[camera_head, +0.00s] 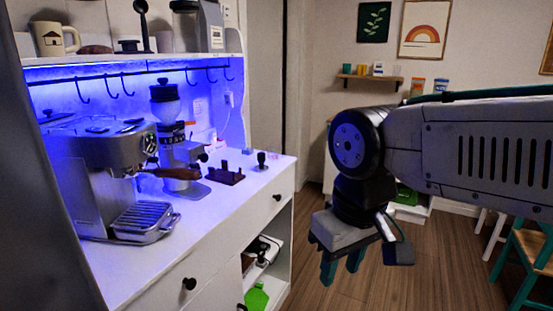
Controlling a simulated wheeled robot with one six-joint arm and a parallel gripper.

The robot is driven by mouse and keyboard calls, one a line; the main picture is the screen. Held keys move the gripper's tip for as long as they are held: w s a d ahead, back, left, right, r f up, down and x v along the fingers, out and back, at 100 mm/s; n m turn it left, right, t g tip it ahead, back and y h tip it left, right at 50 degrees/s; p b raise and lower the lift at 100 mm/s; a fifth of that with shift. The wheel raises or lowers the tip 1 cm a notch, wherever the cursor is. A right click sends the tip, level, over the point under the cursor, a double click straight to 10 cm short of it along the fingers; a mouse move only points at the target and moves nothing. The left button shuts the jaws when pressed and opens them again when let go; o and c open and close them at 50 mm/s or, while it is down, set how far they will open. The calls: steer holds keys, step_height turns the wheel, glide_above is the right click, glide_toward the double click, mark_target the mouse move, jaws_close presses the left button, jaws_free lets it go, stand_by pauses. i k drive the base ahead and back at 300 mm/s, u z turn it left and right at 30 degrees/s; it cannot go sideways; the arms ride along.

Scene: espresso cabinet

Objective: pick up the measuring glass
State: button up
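My gripper (342,268) hangs over the floor at the right of the counter, pointing down. Its two teal fingers are apart, with nothing visible between them. I cannot make out a measuring glass for certain in this view. Small items at the back of the white counter (225,205), beside the grinder, are too small to tell. The gripper is well apart from the counter and touches nothing.
The espresso machine (105,160) and the grinder (170,130) stand on the counter. A brown stand (226,175) and a tamper (262,160) lie to their right. A mug (55,38) is on the upper shelf. A chair (535,260) is at the right.

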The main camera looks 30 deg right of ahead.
mark_target(273, 156)
steer(key=z, duration=0.55)
steer(key=k, duration=1.2)
steer(key=z, duration=1.05)
steer(key=i, duration=1.7)
steer(key=u, duration=1.2)
steer(key=i, duration=0.85)
steer(key=u, duration=0.9)
